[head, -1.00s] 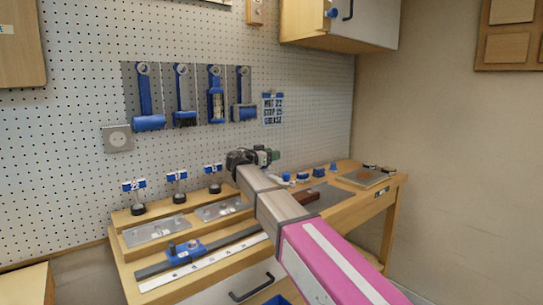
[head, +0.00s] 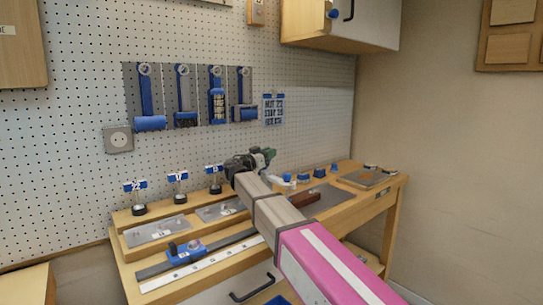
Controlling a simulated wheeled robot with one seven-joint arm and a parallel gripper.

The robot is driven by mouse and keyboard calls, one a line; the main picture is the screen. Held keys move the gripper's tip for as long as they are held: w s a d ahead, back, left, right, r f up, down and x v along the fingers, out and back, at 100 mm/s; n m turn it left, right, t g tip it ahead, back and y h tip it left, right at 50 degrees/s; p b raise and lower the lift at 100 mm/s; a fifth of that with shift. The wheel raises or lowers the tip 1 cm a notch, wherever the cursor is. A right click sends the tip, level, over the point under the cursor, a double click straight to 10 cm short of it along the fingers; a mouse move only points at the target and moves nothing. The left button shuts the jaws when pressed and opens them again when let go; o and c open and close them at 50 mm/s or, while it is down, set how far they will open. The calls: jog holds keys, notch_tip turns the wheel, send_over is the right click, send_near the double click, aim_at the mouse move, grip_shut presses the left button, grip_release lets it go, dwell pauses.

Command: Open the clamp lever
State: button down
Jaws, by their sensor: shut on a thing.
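My gripper (head: 264,157) is at the far end of my arm, over the back of the bench near the pegboard. It is small and dark here, partly covered by my own wrist. It is shut at the clamp lever, but the fingertips and lever are too small and hidden to make out clearly.
The wooden bench (head: 341,207) carries a blue slider on a rail (head: 186,253), metal plates (head: 157,231), labelled posts (head: 178,188) and blue knobs (head: 303,178). Blue-handled tools (head: 147,100) hang on the pegboard behind. A cabinet (head: 345,25) hangs at upper right.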

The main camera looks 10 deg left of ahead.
jog(key=shift+s+a+r+t+h, duration=0.2)
jog(key=shift+s+a+t+h, duration=0.3)
jog(key=shift+t+h, duration=0.1)
jog(key=shift+s+a+r+t+h, duration=0.2)
jog(key=shift+s+a+t+h, duration=0.2)
jog(key=shift+s+t+h, duration=0.15)
jog(key=c, duration=1)
grip_release()
